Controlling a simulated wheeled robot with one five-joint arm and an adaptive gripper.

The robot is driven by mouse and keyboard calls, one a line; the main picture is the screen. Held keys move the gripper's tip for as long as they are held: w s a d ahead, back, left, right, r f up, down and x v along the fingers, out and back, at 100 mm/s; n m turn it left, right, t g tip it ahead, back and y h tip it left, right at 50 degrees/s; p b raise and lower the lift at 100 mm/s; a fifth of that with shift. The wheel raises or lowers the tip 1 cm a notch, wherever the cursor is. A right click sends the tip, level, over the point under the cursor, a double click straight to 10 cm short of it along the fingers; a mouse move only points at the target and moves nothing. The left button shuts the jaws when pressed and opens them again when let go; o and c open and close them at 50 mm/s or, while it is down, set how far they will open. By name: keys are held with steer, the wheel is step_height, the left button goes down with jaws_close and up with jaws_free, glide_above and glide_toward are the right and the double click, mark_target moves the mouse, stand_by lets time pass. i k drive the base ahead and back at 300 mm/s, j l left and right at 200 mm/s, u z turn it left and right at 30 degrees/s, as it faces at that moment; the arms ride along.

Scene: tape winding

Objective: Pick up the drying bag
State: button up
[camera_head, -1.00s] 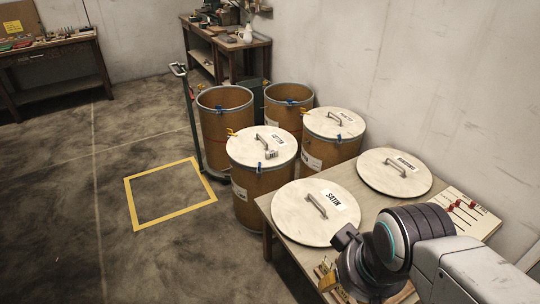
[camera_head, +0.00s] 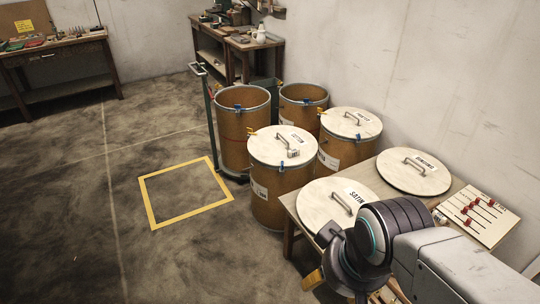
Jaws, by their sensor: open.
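A small pale packet (camera_head: 293,153), which may be the drying bag, lies on the white lid of the barrel labelled COTTON (camera_head: 270,147), beside the lid's handle. It is too small to make out clearly. My gripper (camera_head: 322,256) is at the lower right, by the near left edge of the wooden table. It is open, well in front of and below the packet in the picture, and apart from it. My own wrist hides part of the gripper and part of the table.
The table carries two loose lids, SATIN (camera_head: 325,202) and another (camera_head: 414,170), and a board with red pegs (camera_head: 472,216). Two open barrels (camera_head: 243,130) and a lidded one (camera_head: 350,124) stand behind. A green trolley (camera_head: 208,110) stands left. The yellow floor square (camera_head: 148,205) is empty.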

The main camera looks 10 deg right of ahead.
mark_target(295, 152)
steer(key=i+j+u, duration=0.4)
steer(key=i+j, duration=0.6)
steer(key=i+l+u, duration=0.15)
steer(key=i, duration=0.35)
steer(key=i+l+u, duration=0.15)
steer(key=i, duration=0.3)
steer(key=i+l+u, duration=0.15)
steer(key=i+l, duration=0.15)
steer(key=i, duration=0.15)
steer(key=i+l+u, duration=0.1)
steer(key=l, duration=0.25)
steer(key=i+l+u, duration=0.1)
steer(key=i+l, duration=0.2)
steer(key=l, duration=0.1)
